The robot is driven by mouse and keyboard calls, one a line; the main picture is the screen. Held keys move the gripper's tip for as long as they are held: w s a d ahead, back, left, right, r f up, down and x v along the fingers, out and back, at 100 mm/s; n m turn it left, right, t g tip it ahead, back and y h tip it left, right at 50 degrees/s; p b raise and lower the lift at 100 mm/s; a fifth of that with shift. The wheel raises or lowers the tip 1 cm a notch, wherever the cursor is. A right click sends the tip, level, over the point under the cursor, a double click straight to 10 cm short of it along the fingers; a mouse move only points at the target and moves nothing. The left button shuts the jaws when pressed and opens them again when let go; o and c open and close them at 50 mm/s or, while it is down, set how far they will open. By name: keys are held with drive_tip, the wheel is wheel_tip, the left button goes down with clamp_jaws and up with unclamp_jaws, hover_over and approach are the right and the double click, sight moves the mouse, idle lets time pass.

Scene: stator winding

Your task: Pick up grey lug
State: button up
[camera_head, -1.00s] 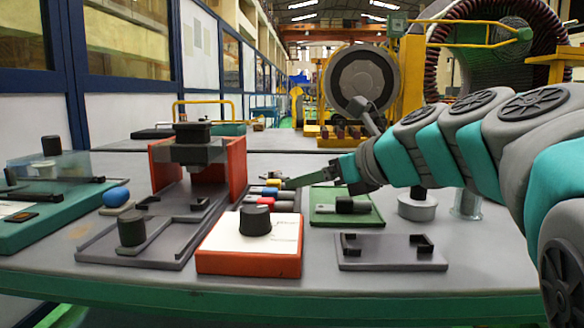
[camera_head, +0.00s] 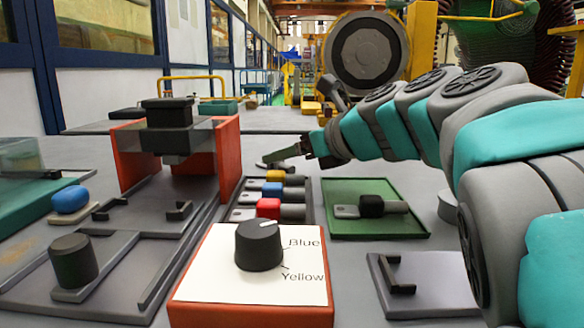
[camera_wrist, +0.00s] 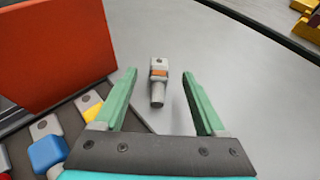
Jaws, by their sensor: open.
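A grey lug (camera_wrist: 158,82) with a brownish-orange band and a rounded grey barrel lies on the grey table in the wrist view. My gripper (camera_wrist: 160,74) is open, with one green finger on each side of the lug and visible gaps between. I cannot tell how high the fingers are above the table. In the head view my gripper (camera_head: 273,157) is just behind the lug rack, and the lug there is not clearly visible.
The rack (camera_head: 233,214) holds lugs with yellow, blue and red bands. A red-sided stand (camera_head: 228,158) rises close left of the gripper. A green tray (camera_head: 345,226) with a black-banded lug is to the right. A white-topped dial box (camera_head: 215,275) is in front.

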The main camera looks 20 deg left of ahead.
drive_tip(key=shift+x, duration=1.95)
drive_tip(key=shift+s+f, duration=0.1)
drive_tip(key=shift+f, duration=0.05)
drive_tip(key=shift+c, duration=0.4)
clamp_jaws()
